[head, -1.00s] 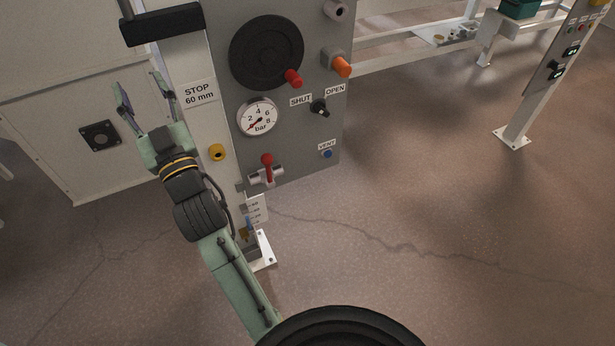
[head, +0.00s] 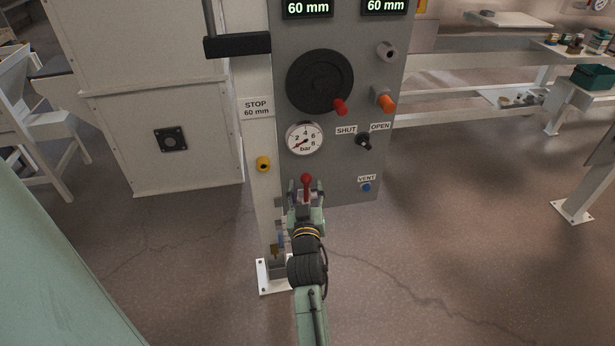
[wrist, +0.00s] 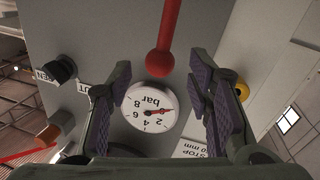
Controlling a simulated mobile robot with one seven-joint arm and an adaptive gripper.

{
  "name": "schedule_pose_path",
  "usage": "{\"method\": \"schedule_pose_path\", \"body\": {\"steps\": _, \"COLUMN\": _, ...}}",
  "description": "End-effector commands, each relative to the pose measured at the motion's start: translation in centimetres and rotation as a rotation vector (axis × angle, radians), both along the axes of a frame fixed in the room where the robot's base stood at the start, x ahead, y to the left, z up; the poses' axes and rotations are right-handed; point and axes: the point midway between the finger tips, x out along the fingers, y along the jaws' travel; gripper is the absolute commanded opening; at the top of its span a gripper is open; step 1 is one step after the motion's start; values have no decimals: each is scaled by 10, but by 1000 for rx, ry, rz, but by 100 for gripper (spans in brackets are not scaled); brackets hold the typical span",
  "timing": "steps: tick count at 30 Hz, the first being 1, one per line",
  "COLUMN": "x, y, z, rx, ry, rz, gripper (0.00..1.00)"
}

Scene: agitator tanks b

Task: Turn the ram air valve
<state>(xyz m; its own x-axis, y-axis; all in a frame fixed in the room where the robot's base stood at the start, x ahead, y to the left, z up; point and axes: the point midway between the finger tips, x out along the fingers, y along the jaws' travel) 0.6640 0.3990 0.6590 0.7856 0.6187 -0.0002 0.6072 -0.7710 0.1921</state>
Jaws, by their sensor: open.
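A red lever (head: 307,182) with a ball end stands upright low on the grey panel, under the pressure gauge; no label beside it names it. It also shows at the top of the wrist view (wrist: 169,35), its ball end between and just beyond my fingertips. My gripper (head: 306,193) is in front of this valve and hides most of its body. In the wrist view my gripper (wrist: 163,84) is open, with a finger on each side of the lever and visible gaps to both. A black knob (head: 364,142) marked SHUT and OPEN sits to the upper right.
The panel (head: 335,180) also carries a gauge (head: 304,138), a black handwheel (head: 319,82) with a red grip, an orange knob (head: 387,103) and a blue VENT button (head: 366,187). A yellow fitting (head: 263,163) is on the post at left.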

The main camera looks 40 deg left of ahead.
Motion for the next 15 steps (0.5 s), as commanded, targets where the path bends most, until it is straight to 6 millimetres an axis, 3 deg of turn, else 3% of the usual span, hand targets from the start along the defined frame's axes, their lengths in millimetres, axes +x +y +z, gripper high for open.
{"method": "schedule_pose_path", "body": {"steps": 7, "x": 29, "y": 24, "z": 1, "rx": 1, "ry": 1, "rz": 1, "gripper": 46}}
{"method": "schedule_pose_path", "body": {"steps": 15, "x": 37, "y": 30, "z": 0, "rx": 1, "ry": 0, "rz": 1, "gripper": 46}}
